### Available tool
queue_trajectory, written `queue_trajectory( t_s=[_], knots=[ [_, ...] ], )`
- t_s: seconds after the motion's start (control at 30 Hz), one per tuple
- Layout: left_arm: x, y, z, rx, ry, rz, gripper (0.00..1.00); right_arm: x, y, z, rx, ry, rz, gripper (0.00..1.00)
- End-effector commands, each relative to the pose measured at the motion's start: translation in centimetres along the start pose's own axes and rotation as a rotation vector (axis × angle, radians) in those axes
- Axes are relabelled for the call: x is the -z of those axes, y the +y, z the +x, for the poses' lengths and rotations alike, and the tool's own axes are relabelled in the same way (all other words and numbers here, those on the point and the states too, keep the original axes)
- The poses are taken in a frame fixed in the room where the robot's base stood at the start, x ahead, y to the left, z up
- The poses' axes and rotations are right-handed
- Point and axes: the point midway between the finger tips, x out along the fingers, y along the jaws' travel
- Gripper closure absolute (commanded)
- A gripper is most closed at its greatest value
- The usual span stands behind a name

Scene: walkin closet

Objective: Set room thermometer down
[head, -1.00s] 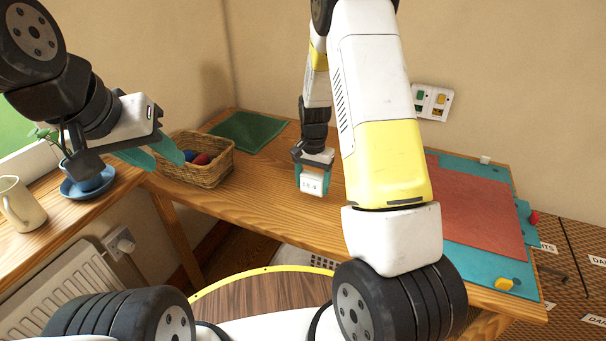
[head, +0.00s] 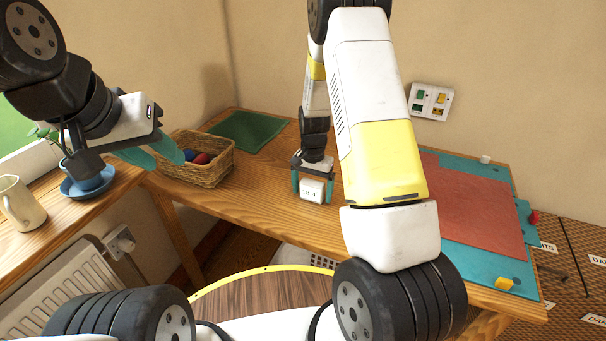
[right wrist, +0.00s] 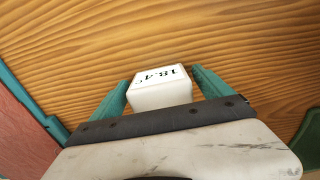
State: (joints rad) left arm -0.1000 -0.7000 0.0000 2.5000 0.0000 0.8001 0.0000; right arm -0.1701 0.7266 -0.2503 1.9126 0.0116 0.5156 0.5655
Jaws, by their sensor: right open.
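The room thermometer (head: 312,190) is a small white block with a reading on its face. It stands on the wooden table (head: 250,205) near the table's front edge. My right gripper (head: 312,184) is open around it, with one teal finger on each side. In the right wrist view the thermometer (right wrist: 160,88) shows "18.4" and sits between the spread fingers of the right gripper (right wrist: 165,95), with gaps beside it. My left gripper (head: 155,153) hangs near the basket at the left; its teal fingers overlap in the view, so its opening is unclear.
A wicker basket (head: 185,172) with red and blue balls and a green mat (head: 246,131) lie on the table's left part. A red and teal mat (head: 470,215) covers the right part. A mug (head: 20,203) and a blue saucer (head: 100,188) stand on the sill.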

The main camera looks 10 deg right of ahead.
Motion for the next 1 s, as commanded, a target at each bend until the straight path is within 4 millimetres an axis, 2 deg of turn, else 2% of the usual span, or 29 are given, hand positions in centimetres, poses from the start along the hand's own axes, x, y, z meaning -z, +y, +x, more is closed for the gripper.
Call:
queue_trajectory(
  t_s=[0.17,0.5,0.83,0.97,1.0],
  knots=[
    [0.0,0.0,0.0,0.000,0.000,0.000,0.64,0.1,-0.1,-2.1,0.003,0.004,0.000,0.10],
    [0.0,0.0,0.0,0.000,0.000,0.000,0.64,0.1,-0.1,-9.3,0.003,0.003,-0.001,0.10],
    [0.0,0.0,0.0,0.000,0.000,0.000,0.64,-0.3,0.1,-13.2,0.018,0.007,-0.011,0.10],
    [0.0,0.0,0.0,0.000,0.000,0.000,0.64,-1.9,0.9,-17.1,0.083,0.029,-0.062,0.10],
    [0.0,0.0,0.0,0.000,0.000,0.000,0.64,-2.6,1.2,-18.7,0.111,0.042,-0.087,0.10]
  ],
)
